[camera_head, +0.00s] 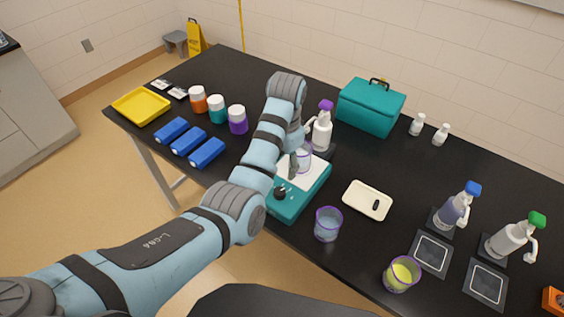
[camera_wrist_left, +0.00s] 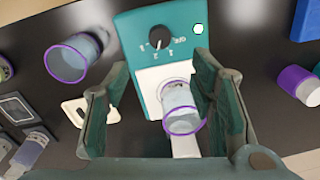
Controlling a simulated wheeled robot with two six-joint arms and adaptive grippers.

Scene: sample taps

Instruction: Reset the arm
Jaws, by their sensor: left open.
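My left gripper (camera_head: 297,165) is over the teal device (camera_head: 300,201) with a dial and a white top plate. In the left wrist view its two fingers (camera_wrist_left: 160,72) are spread apart. A clear cup with a purple rim (camera_wrist_left: 183,112) stands on the white plate, between the fingers and nearer the right one; contact cannot be told. In the head view the arm partly hides this cup (camera_head: 303,158). My right gripper is not in view.
Near the device are a purple-rimmed cup (camera_head: 328,224), a cream tray (camera_head: 367,200) and a purple-topped bottle (camera_head: 322,130). A teal case (camera_head: 371,106) stands behind. Blue blocks (camera_head: 189,141), jars (camera_head: 217,108) and a yellow tray (camera_head: 141,106) are left. Bottles (camera_head: 510,238) and a yellow-filled cup (camera_head: 401,275) are right.

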